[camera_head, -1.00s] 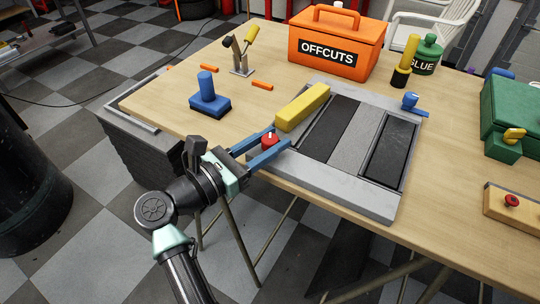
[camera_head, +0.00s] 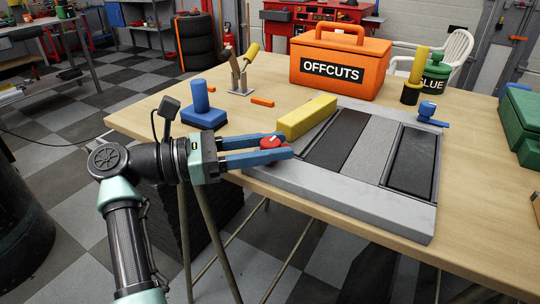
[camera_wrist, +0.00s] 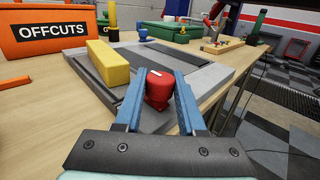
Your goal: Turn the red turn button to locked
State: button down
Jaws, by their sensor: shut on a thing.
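The red turn button (camera_head: 269,143) sits at the near left corner of a grey frame (camera_head: 335,208) with dark and grey panels. My gripper (camera_head: 286,144) has its two blue fingers on either side of the button and is shut on it. In the wrist view the button (camera_wrist: 158,92) stands between the fingers, with a small white mark on its top. Its lower part is partly hidden by the fingers in the head view. I cannot read any locked or unlocked marking.
A yellow block (camera_head: 307,117) lies on the frame close behind the fingers. A blue block with a post (camera_head: 203,115) stands to the left. The orange OFFCUTS box (camera_head: 340,65) and green glue bottle (camera_head: 435,78) stand behind. A blue handle (camera_head: 430,115) sits at the frame's far right corner.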

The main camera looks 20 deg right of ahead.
dwell(0.4)
jog(key=c, duration=0.5)
grip_release()
jog(key=w+a, duration=0.1)
jog(key=a, duration=1.1)
jog(key=shift+w+a+b, duration=0.3)
jog(key=shift+w+a, duration=0.05)
jog(key=shift+a, duration=0.05)
